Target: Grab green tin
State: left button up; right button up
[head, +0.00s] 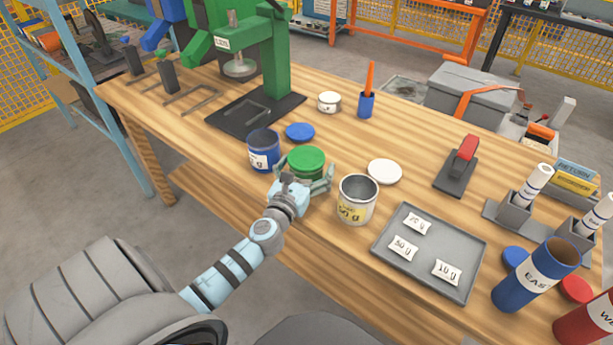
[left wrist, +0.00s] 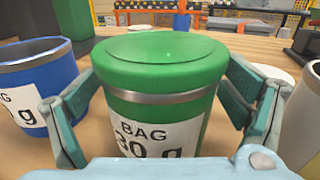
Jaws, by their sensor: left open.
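The green tin (head: 307,161) stands upright on the wooden table near its front edge, with its green lid on. In the left wrist view the green tin (left wrist: 160,85) fills the middle, and its white label reads "BAG" with a partly hidden weight. My left gripper (head: 306,178) is at the tin from the front. In the left wrist view my left gripper (left wrist: 160,110) is open, with one finger on each side of the tin. A gap shows at the left finger; whether the right finger touches cannot be told. My right gripper is not in view.
A blue tin (head: 263,150) stands close left of the green tin, and an open silver tin (head: 357,200) close right. A blue lid (head: 300,132) and a white lid (head: 384,172) lie behind. A grey tray (head: 429,250) with labels lies further right.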

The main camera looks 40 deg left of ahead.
pick_arm(q)
jog(key=shift+s, duration=0.1)
jog(key=c, duration=1.7)
